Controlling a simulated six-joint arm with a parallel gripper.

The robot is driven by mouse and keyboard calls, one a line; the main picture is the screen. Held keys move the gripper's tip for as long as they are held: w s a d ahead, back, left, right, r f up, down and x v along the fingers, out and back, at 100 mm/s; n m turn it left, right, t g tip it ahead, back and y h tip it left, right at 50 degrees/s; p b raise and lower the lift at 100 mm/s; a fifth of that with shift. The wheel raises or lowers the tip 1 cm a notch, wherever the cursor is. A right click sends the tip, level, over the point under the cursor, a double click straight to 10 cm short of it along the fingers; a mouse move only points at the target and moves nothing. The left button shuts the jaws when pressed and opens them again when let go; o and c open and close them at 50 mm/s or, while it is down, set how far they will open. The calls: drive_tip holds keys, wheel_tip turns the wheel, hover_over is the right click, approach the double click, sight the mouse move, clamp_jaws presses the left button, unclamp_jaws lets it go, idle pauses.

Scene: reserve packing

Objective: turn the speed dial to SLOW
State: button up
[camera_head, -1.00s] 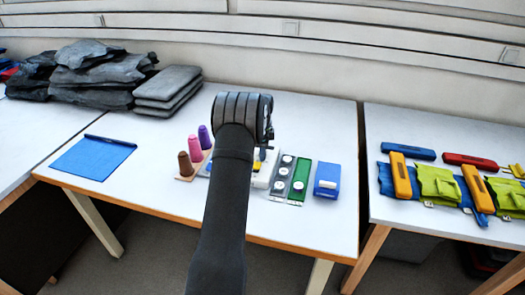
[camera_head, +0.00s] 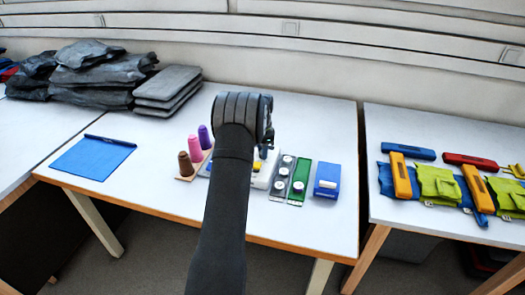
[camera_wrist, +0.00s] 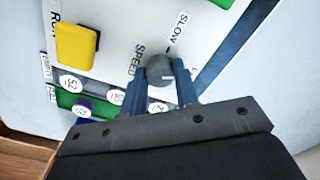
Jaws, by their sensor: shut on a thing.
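The speed dial (camera_wrist: 159,67) is a small dark grey knob with a white pointer mark. It stands on a white control panel (camera_wrist: 115,18), beside the printed word SPEED. The pointer mark lies toward the picture's right, off the tick under the word SLOW (camera_wrist: 181,24). My gripper (camera_wrist: 166,78) is shut on the dial, one blue finger on each side. A label near the right finger is mostly covered. In the head view my arm hides the dial and much of the panel (camera_head: 257,181).
A yellow button (camera_wrist: 76,43) marked RUN sits on the panel. Thread cones (camera_head: 194,143) stand left of my arm, and a blue box (camera_head: 327,181) stands right.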

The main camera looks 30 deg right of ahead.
drive_tip(key=n, duration=0.6)
drive_tip(key=shift+n, duration=0.3)
drive_tip(key=n, duration=0.6)
drive_tip(key=shift+n, duration=0.3)
drive_tip(key=o, duration=1)
wheel_tip(320, 180, up, 18)
drive_tip(key=shift+f, duration=0.25)
